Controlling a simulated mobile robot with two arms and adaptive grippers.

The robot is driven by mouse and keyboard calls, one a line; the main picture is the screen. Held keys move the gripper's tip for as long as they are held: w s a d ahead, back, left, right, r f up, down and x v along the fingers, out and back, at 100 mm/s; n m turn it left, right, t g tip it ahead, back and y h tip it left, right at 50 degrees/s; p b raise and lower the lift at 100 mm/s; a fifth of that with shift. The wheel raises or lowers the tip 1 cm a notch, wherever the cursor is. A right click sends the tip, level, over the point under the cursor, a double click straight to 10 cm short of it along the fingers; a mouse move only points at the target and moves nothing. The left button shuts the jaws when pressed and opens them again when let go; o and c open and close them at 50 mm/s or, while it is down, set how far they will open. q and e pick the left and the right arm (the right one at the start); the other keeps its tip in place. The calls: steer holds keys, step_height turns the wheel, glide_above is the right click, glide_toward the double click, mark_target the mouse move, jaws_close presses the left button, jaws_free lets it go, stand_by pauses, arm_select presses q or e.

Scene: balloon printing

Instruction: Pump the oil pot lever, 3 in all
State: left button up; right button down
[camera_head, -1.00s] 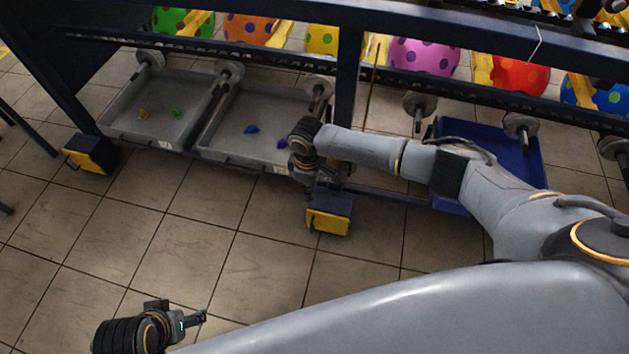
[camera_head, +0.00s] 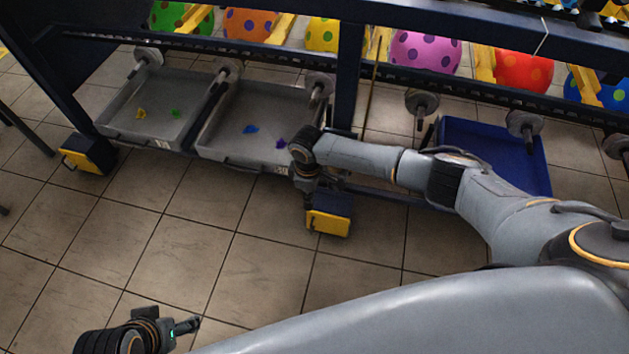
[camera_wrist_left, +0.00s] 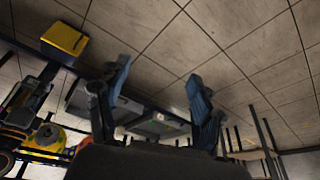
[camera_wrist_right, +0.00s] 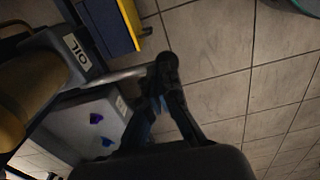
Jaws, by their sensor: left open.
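The oil pot (camera_wrist_right: 45,85), a brownish-yellow body with a grey band reading OIL, stands at the left of the right wrist view. Its lever (camera_wrist_right: 118,76), a pale metal rod, runs from the pot to a dark handle at my right gripper (camera_wrist_right: 166,90). The fingers are close together and appear shut on that handle. In the head view my right gripper (camera_head: 307,192) points down beside the rack post, and I cannot make out the pot there. My left gripper (camera_head: 190,326) is at the lower left, away from the rack; its wrist view shows the fingers (camera_wrist_left: 158,74) spread and empty.
Two grey trays (camera_head: 152,133) with small coloured balloons lie under the dark rack (camera_head: 349,75). A blue tray (camera_head: 540,165) lies to the right. Yellow-fronted rack feet (camera_head: 328,223) stick out onto the floor. The tiled floor (camera_head: 200,240) in front is clear.

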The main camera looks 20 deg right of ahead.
steer(key=shift+f+b, duration=0.3)
steer(key=shift+f, duration=0.2)
steer(key=shift+f+b, duration=0.4)
steer(key=shift+f, duration=0.25)
arm_select(q)
steer(key=w+d+r+t, duration=0.1)
steer(key=w+d+t, duration=0.1)
steer(key=w, duration=0.4)
steer(key=shift+w+r+t+h, duration=0.2)
steer(key=shift+t+h, duration=0.2)
steer(key=shift+t, duration=0.3)
steer(key=shift+s, duration=0.1)
